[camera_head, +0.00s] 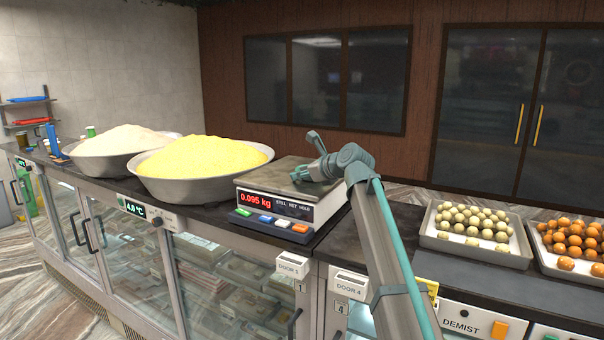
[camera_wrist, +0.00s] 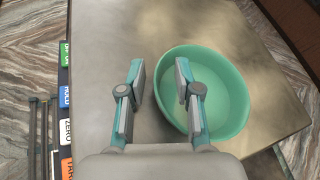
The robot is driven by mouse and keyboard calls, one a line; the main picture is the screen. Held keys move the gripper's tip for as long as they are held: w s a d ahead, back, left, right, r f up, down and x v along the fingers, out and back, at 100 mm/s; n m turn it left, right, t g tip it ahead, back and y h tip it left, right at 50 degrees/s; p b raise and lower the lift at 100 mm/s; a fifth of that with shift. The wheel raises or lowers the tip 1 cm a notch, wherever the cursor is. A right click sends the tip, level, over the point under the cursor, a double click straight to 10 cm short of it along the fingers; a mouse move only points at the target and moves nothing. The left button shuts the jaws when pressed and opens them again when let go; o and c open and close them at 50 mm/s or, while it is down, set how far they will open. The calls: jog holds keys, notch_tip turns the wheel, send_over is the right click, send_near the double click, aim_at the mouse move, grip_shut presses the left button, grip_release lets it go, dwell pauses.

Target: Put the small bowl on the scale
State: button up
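The small bowl (camera_wrist: 232,92) is teal green and sits upright on the metal pan of the scale in the wrist view. The scale (camera_head: 275,207) stands on the counter in the head view, and its red display reads 0.095 kg. Its bare pan (camera_wrist: 100,40) fills much of the wrist view. My gripper (camera_wrist: 160,84) is open over the bowl's left rim, one finger outside the bowl and the other over its inside. Both fingers look apart from the wall. In the head view my gripper (camera_head: 312,172) is over the pan, and I cannot make out the bowl clearly there.
Trays of pale balls (camera_head: 470,222) and orange balls (camera_head: 572,240) lie to the right. Coloured buttons (camera_head: 268,219) line the scale's front.

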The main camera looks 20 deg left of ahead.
jog(key=shift+d+r, duration=0.1)
jog(key=shift+r, duration=0.05)
jog(key=b+v, duration=0.2)
jog(key=v, duration=1)
jog(key=shift+b, duration=0.4)
